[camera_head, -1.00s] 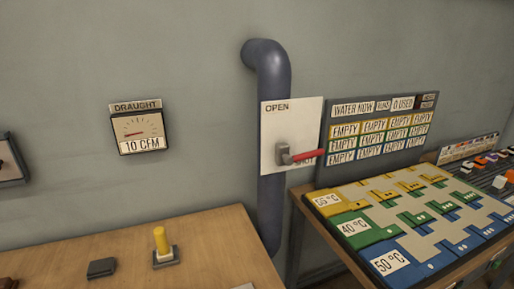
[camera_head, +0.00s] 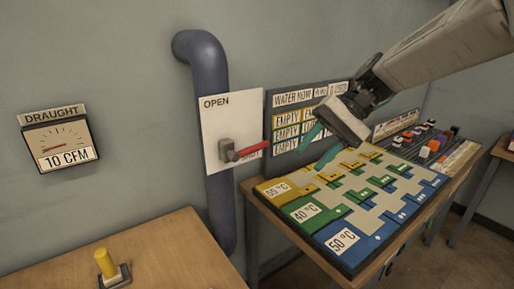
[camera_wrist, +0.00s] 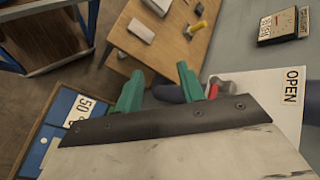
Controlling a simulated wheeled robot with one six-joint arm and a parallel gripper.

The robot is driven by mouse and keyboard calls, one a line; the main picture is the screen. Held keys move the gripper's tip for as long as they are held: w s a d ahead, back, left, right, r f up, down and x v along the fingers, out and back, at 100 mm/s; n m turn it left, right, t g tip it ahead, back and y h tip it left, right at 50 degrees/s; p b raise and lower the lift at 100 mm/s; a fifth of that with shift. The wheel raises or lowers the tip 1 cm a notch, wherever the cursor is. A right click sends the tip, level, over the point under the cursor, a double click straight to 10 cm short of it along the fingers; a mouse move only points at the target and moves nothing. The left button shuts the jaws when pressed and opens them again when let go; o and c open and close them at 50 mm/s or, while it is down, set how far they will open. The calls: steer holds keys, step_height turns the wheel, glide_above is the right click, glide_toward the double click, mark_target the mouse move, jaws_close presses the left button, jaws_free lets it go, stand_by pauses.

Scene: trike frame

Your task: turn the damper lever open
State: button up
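The damper lever (camera_head: 250,150) has a red handle on a grey hub, mounted on a white plate (camera_head: 218,120) on the blue-grey pipe. The handle points right and slightly up, low on the plate; OPEN is printed at the top. My gripper (camera_head: 310,153) is to the right of the handle's end, above the coloured board, with its teal fingers apart and nothing between them. I see no contact with the lever in the head view.
The draught gauge (camera_head: 58,140) on the wall reads 10 CFM. A coloured temperature board (camera_head: 375,208) lies below my gripper, and a label panel (camera_head: 285,122) stands behind it. A wooden table (camera_head: 165,250) with a yellow-handled item (camera_head: 106,264) is at lower left.

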mark_target(257, 147)
steer(key=w+a+f+y, duration=0.1)
steer(key=w, duration=0.4)
steer(key=w+a+f+g+y, duration=0.1)
steer(key=w+a+y, duration=0.1)
steer(key=w, duration=0.3)
steer(key=w+a+f+y, duration=0.1)
steer(key=w+f+y, duration=0.1)
steer(key=w, duration=0.3)
steer(key=shift+w+a+m+g, duration=0.25)
steer(key=shift+m+g, duration=0.05)
steer(key=shift+g, duration=0.1)
steer(key=shift+y, duration=0.3)
steer(key=x, duration=0.7)
steer(key=shift+a+f, duration=0.1)
steer(key=shift+a, duration=0.35)
jaws_close()
